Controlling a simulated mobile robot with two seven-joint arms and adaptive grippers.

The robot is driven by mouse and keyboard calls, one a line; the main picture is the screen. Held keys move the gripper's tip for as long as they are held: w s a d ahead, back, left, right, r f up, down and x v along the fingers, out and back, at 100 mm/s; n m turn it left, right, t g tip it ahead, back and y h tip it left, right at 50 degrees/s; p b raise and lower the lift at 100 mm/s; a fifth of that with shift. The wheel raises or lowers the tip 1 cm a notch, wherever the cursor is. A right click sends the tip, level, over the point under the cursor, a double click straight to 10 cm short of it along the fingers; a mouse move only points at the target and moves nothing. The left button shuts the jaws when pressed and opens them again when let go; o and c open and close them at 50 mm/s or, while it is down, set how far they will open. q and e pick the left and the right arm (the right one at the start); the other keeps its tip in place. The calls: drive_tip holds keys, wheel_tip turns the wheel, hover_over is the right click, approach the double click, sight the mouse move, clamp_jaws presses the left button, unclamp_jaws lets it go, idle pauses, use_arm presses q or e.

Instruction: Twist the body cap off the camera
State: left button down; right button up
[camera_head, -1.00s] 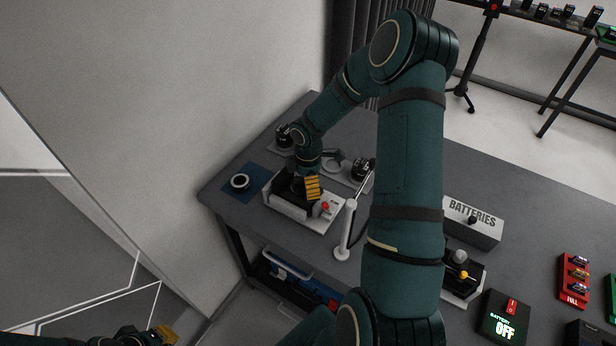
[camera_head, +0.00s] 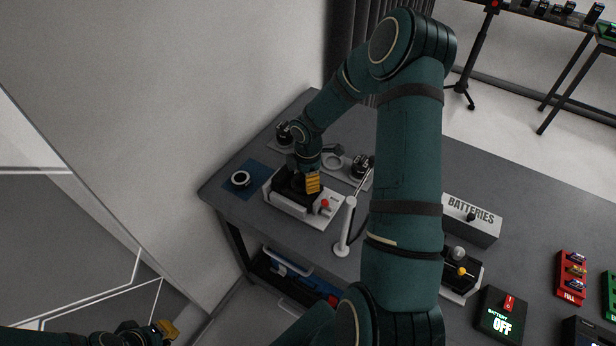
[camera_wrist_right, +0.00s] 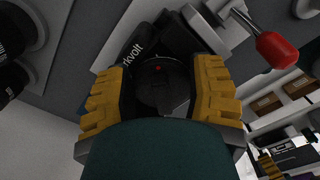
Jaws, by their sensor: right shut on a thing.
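The black camera (camera_wrist_right: 128,53) sits in a white holder (camera_head: 327,217) near the table's left end; part of its lettering shows in the right wrist view. Its round black body cap (camera_wrist_right: 162,84), with a small red dot, lies between the two yellow fingers of my right gripper (camera_wrist_right: 163,95). My right gripper (camera_head: 308,184) comes down on the camera from above and is shut on the cap. In the head view it hides the cap and much of the camera. My left gripper (camera_head: 166,330) is at the bottom left, off the table; its finger gap is not clear.
A blue mat (camera_head: 257,176) with a dark, white-ringed round part (camera_head: 240,178) lies left of the holder. A red-knobbed lever (camera_wrist_right: 277,50) and a white post (camera_head: 345,228) stand close by. A batteries box (camera_head: 471,219) is farther right.

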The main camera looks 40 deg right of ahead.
drive_tip(key=shift+w+n+p, duration=0.2)
drive_tip(key=shift+n+p, duration=0.55)
drive_tip(key=shift+n, duration=0.45)
drive_tip(key=shift+w+n+p, duration=0.1)
drive_tip(key=shift+n+p, duration=0.25)
drive_tip(key=shift+n, duration=0.15)
drive_tip(key=shift+c, duration=0.2)
